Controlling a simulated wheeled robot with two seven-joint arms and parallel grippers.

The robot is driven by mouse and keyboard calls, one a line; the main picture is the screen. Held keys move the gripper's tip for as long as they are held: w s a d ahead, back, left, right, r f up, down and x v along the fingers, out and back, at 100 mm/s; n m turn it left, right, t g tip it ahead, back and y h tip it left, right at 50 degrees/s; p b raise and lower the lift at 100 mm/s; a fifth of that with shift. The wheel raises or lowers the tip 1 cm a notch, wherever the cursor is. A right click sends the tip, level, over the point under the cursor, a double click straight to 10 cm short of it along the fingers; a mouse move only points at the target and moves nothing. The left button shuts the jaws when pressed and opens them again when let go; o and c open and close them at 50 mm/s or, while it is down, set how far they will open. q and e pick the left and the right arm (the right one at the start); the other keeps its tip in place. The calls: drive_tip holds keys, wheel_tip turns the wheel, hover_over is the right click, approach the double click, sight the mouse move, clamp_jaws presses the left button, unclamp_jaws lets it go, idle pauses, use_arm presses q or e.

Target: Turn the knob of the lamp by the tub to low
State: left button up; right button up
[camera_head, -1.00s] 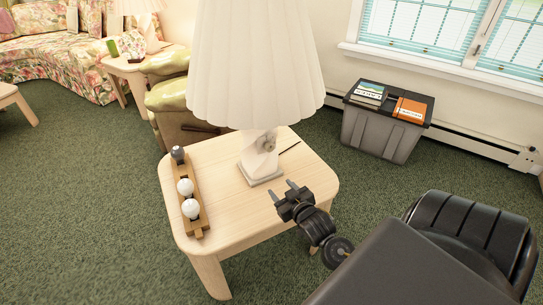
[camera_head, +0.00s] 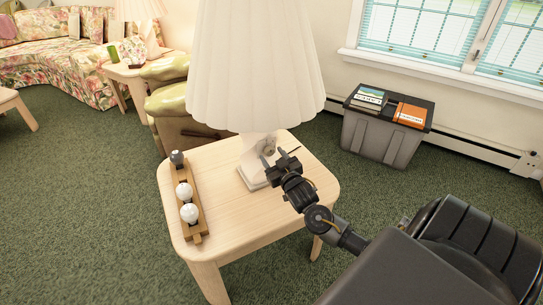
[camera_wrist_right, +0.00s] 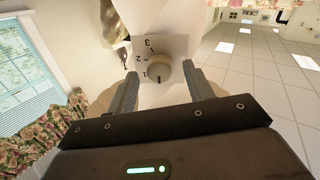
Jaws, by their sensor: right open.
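The lamp with a white pleated shade (camera_head: 255,70) stands on a pale wooden table (camera_head: 225,215) in the head view. Its knob (camera_wrist_right: 159,72) faces the right wrist camera, on a white plate marked 1, 2 and 3. A dark mark on the knob points down in that picture, near the 1 side. My right gripper (camera_head: 272,157) is open at the lamp's base. In the wrist view its fingers lie on either side of the knob, with visible gaps; contact cannot be told. My left gripper is not in view.
A grey tub (camera_head: 382,135) with a black lid, bearing books, stands by the wall at right. A wooden holder (camera_head: 196,225) with white balls lies on the table's left side. A green armchair (camera_head: 180,100) stands behind the table.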

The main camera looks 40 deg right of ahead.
drive_tip(key=shift+w+d, duration=0.2)
drive_tip(key=shift+w, duration=0.55)
drive_tip(key=shift+c, duration=0.4)
drive_tip(key=c, duration=0.9)
